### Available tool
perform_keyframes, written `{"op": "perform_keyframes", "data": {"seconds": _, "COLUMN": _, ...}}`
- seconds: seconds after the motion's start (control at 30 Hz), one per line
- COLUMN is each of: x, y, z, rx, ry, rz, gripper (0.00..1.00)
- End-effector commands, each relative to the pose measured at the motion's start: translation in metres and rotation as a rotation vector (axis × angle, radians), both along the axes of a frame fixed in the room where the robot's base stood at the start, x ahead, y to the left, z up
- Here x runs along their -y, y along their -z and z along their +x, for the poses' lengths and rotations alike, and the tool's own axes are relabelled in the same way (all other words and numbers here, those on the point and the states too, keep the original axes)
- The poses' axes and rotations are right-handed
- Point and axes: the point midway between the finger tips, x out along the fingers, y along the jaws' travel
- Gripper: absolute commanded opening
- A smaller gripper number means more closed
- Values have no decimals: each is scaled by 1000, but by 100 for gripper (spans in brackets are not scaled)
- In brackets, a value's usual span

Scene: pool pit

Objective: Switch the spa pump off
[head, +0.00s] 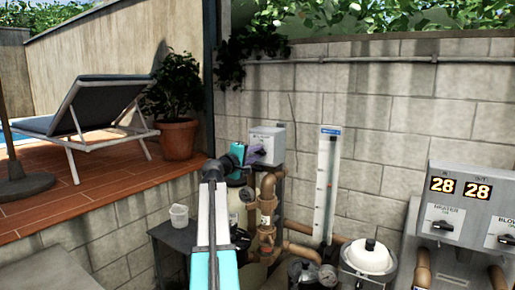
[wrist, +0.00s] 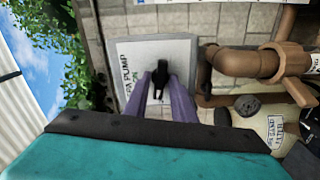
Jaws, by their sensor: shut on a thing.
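The spa pump switch box (head: 267,138) is a light grey box on the block wall, just above the brown pipes. In the wrist view the box (wrist: 186,50) is turned sideways, with lettering ending in "PUMP" along its left part. A black rotary knob (wrist: 153,66) sits on its face. My gripper (head: 257,152) is at the front of the box in the head view, hiding the knob there. In the wrist view the purple fingers of my gripper (wrist: 159,80) are shut on the knob, one on each side. The knob's pointer direction is not clear.
Brown pipes (head: 268,190) run close below and right of the box. A grey panel (head: 467,205) with two "28" displays and heater and blower knobs stands at the right. A potted plant (head: 176,137) and lounger (head: 100,110) are on the deck at left.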

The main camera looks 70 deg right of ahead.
Motion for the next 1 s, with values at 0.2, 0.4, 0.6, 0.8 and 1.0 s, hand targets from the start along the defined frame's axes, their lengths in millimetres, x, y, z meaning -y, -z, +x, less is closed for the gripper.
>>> {"op": "perform_keyframes", "data": {"seconds": 0.2, "x": 0, "y": -3, "z": -1, "rx": -142, "ry": 1, "rz": 38, "gripper": 2}}
{"op": "perform_keyframes", "data": {"seconds": 0.4, "x": 0, "y": -2, "z": -1, "rx": -231, "ry": 0, "rz": 61, "gripper": 2}}
{"op": "perform_keyframes", "data": {"seconds": 0.6, "x": 0, "y": 0, "z": 0, "rx": -238, "ry": 1, "rz": 62, "gripper": 2}}
{"op": "perform_keyframes", "data": {"seconds": 0.8, "x": 0, "y": 0, "z": 0, "rx": -237, "ry": 1, "rz": 62, "gripper": 34}}
{"op": "perform_keyframes", "data": {"seconds": 1.0, "x": 0, "y": 0, "z": 0, "rx": -236, "ry": 0, "rz": 62, "gripper": 34}}
